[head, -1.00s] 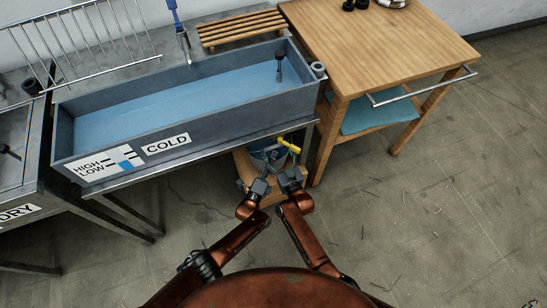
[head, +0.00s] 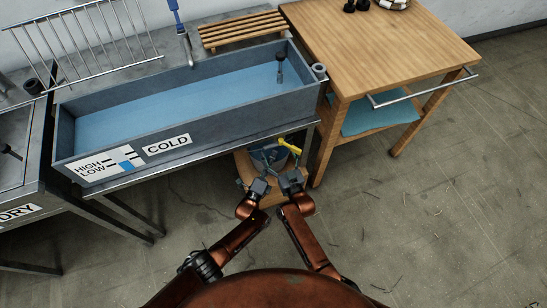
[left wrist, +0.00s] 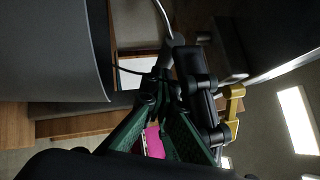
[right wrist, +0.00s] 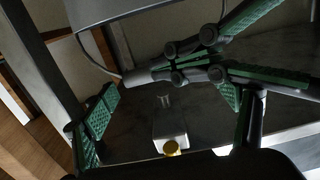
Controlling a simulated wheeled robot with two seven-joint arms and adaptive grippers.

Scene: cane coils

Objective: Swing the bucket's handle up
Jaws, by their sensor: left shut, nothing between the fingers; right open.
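The bucket (head: 257,153) stands low under the front edge of the trough, partly hidden by my grippers. Its grey wall (left wrist: 50,50) fills the left of the left wrist view, and its underside or rim shows at the top of the right wrist view. The thin wire handle (right wrist: 98,63) with a grey grip (right wrist: 145,77) curves away from the bucket. My left gripper (head: 266,166) is shut and empty, its fingertips close to the grip; contact is unclear. My right gripper (head: 291,166) is open beside it, its green-padded fingers (right wrist: 165,125) apart, with nothing between them.
A yellow tap lever (head: 289,145) is just beyond my right gripper. The blue-floored trough (head: 180,100) overhangs the bucket. A wooden table (head: 380,40) stands to the right. A round wooden stool or stand (head: 302,204) is beneath the bucket.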

